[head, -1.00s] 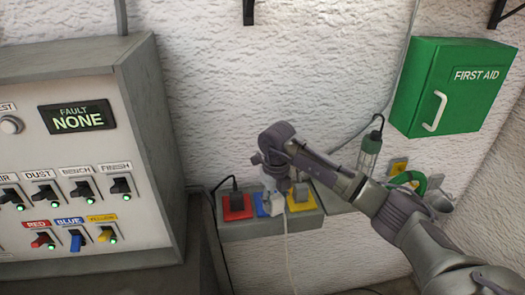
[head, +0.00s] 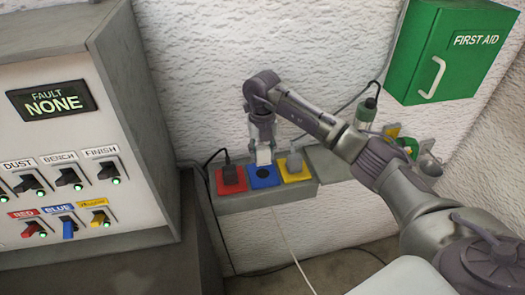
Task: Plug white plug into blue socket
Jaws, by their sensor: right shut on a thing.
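The white plug (head: 263,156) is held in my right gripper (head: 262,140), whose jaws are shut on it and point down. The blue socket (head: 263,183) is the middle one of the three on the grey ledge. Its dark round opening shows just below the plug, and plug and socket look apart. A thin white cord hangs in front of the ledge below the sockets. My left gripper is not in view.
A control cabinet (head: 155,120) stands left, with a display reading "FAULT NONE". A green first aid box (head: 432,85) and a lamp (head: 366,111) are at right.

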